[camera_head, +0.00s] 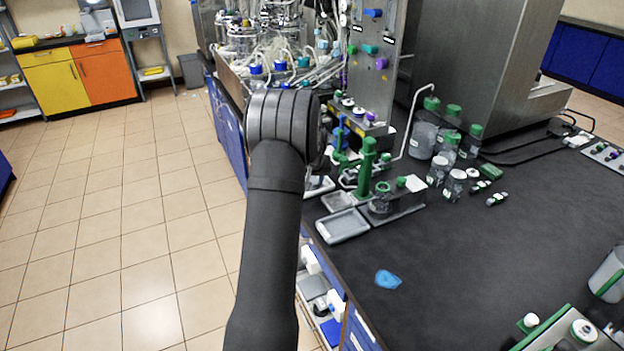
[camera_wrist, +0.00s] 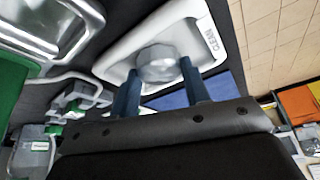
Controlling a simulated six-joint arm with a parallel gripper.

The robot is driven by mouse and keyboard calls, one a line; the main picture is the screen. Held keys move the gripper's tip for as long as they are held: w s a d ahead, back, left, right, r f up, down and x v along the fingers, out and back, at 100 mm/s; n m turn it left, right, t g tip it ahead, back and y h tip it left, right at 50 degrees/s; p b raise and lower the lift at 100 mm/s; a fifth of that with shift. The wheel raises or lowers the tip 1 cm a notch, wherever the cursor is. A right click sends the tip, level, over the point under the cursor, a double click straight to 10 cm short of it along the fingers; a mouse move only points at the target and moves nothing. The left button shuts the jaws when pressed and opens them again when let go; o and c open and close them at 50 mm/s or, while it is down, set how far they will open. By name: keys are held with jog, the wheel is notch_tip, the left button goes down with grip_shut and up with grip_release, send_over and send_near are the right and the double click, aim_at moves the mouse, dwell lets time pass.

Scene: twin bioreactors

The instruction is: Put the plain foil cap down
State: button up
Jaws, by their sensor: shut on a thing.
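The plain foil cap (camera_wrist: 158,65) is a silvery, rounded, faceted piece in the wrist view. My gripper (camera_wrist: 160,90) has its two blue fingers on either side of the cap and is shut on it. Behind the cap is a white tray (camera_wrist: 205,62) with raised rims, marked "CLEAN". The cap is over this tray's floor; I cannot tell whether it touches it. In the head view my dark arm hides the gripper and the cap.
Shallow grey trays (camera_head: 342,225) lie along the bench's left edge, beside a green-fitted stand (camera_head: 366,170). Several green-capped bottles (camera_head: 423,140) stand behind. A blue piece (camera_head: 388,279) lies on the dark benchtop (camera_head: 480,255), which is mostly clear in the middle.

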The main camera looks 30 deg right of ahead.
jog(key=shift+f, duration=0.15)
jog(key=o, duration=0.9)
jog(key=v, duration=1.2)
jog(key=x, duration=1.1)
jog(key=shift+w+d+f, duration=0.15)
jog(key=shift+w+f, duration=0.1)
jog(key=shift+f, duration=0.05)
jog(key=shift+r, duration=1.65)
